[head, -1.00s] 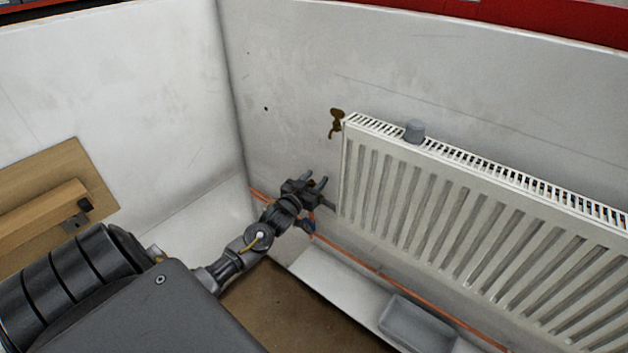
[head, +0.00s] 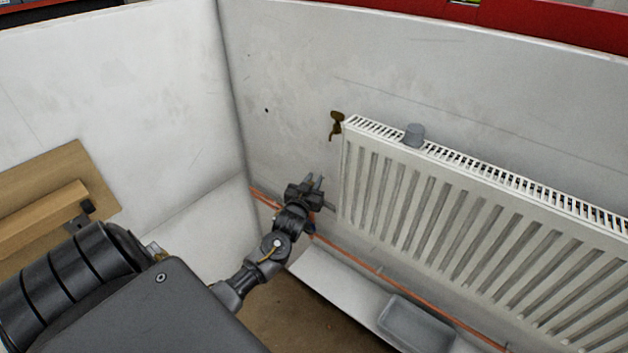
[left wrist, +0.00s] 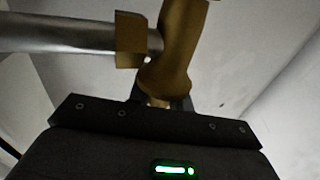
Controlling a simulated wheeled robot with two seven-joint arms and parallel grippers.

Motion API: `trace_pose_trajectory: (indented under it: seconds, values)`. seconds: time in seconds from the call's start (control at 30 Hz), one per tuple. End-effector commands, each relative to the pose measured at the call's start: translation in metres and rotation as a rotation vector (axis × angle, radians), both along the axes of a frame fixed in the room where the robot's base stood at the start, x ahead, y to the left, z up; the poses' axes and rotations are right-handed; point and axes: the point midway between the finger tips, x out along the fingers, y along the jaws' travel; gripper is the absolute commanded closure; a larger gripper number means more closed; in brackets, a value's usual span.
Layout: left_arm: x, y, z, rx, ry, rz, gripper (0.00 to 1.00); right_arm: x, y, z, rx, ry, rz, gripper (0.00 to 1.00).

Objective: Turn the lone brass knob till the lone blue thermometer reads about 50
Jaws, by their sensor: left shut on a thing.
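My left gripper (head: 313,184) is at the lower left end of the white radiator, by the pipe stub there. In the left wrist view a brass knob (left wrist: 180,45) stands at the jaws, beside a brass collar on a grey pipe. The gripper is shut on the brass knob; the jaws hide its lower end. In the head view the gripper hides the knob. I make out no blue thermometer and no reading in either view. My right gripper is not in view.
A copper pipe (head: 365,268) runs low along the wall. A grey tray (head: 415,325) lies below.

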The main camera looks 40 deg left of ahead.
Motion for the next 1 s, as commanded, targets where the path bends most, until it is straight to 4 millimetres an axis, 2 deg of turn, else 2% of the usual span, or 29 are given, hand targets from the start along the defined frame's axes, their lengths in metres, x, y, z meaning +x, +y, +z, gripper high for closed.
trace_pose_trajectory:
  seconds: [0.43, 1.0]
  values:
    - [-0.0018, 0.0035, -0.0005, -0.002, 0.001, 0.255, 1.0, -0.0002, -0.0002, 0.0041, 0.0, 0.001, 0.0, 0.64]
    - [-0.0026, 0.005, 0.0, 0.001, 0.0, 0.308, 1.0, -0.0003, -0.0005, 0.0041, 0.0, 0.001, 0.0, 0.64]
